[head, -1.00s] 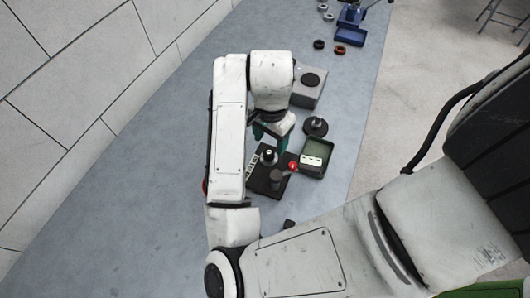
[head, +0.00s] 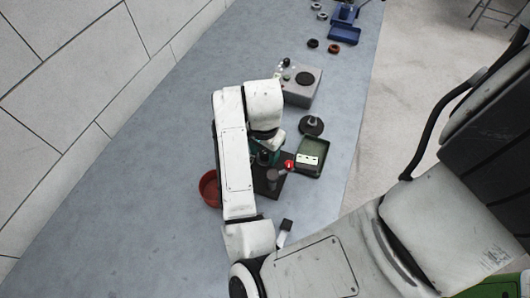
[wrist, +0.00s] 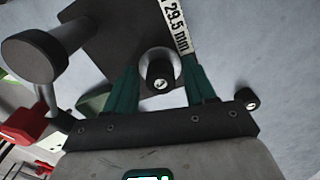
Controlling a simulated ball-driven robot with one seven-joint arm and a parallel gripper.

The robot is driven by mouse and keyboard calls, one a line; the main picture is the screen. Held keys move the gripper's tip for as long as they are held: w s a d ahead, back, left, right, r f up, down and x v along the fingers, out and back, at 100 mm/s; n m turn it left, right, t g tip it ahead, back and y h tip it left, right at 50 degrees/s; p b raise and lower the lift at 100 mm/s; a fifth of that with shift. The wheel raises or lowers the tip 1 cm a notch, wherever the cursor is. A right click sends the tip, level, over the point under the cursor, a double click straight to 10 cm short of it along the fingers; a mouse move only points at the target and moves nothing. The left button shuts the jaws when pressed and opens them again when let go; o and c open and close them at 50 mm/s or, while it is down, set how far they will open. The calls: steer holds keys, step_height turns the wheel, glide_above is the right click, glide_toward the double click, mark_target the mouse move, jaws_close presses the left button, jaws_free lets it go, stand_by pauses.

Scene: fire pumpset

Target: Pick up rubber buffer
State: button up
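A short black cylinder with a white check mark, likely the rubber buffer (wrist: 160,80), stands on a pale round seat in the wrist view. The seat is by the edge of a dark base plate (wrist: 112,35). My gripper (wrist: 162,70) has teal fingers spread on either side of the cylinder, with gaps visible. In the head view my gripper (head: 264,157) is low over the dark plate, and my arm hides part of it. A second small black cylinder (wrist: 247,98) with a white mark lies outside the right finger in the wrist view.
A grey round-topped post (wrist: 38,57) and a red knob (head: 289,165) are near the gripper. A "29.5 mm" label (wrist: 176,25) lies beside the seat. A green tray (head: 323,143), grey box (head: 300,92) and red bowl (head: 208,190) stand around. The left bench is clear.

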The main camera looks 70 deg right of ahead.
jaws_close()
stand_by(0.3)
